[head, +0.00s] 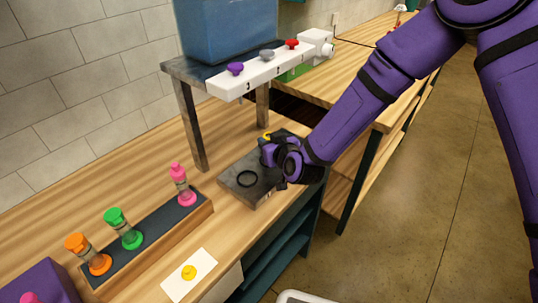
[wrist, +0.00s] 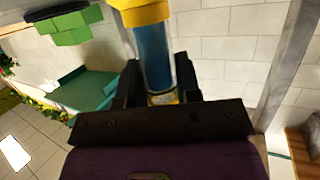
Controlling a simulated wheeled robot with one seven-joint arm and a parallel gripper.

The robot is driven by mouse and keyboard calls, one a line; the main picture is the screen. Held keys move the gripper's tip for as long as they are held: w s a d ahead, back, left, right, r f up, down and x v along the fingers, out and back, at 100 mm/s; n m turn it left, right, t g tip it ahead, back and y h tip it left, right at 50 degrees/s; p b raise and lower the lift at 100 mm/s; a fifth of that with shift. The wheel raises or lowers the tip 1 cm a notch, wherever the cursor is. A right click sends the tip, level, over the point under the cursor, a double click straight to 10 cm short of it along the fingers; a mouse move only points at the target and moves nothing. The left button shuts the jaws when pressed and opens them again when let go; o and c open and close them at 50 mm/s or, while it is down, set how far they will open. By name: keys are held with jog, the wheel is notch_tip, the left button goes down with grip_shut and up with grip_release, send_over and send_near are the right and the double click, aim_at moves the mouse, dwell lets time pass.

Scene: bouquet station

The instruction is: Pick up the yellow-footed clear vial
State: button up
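The yellow-footed clear vial shows large in the wrist view (wrist: 154,58), with a wide yellow end at the top of the picture, a clear wall with blue inside, and a bit of yellow at its lower end. My gripper (wrist: 160,85) has one dark finger on each side of the vial, close against it. In the head view my gripper (head: 268,150) is at the far part of a dark grey plate (head: 240,192). Only a small yellow part of the vial (head: 267,136) shows there; my gripper hides the rest.
A dispenser shelf with a blue tank (head: 228,30) and a white bar with several coloured knobs (head: 262,72) stands behind my gripper. A rack (head: 155,232) holds orange, green and pink vials at left. A white card with a yellow disc (head: 189,272) lies in front.

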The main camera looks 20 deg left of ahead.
grip_shut()
jog(key=shift+r, duration=0.1)
jog(key=shift+r, duration=0.7)
notch_tip(320, 180, up, 2)
jog(key=shift+r, duration=0.1)
jog(key=d+f+v, duration=0.1)
jog(key=f+v, duration=0.2)
jog(key=v, duration=1.2)
jog(key=shift+s+d, duration=0.2)
jog(key=shift+s, duration=0.2)
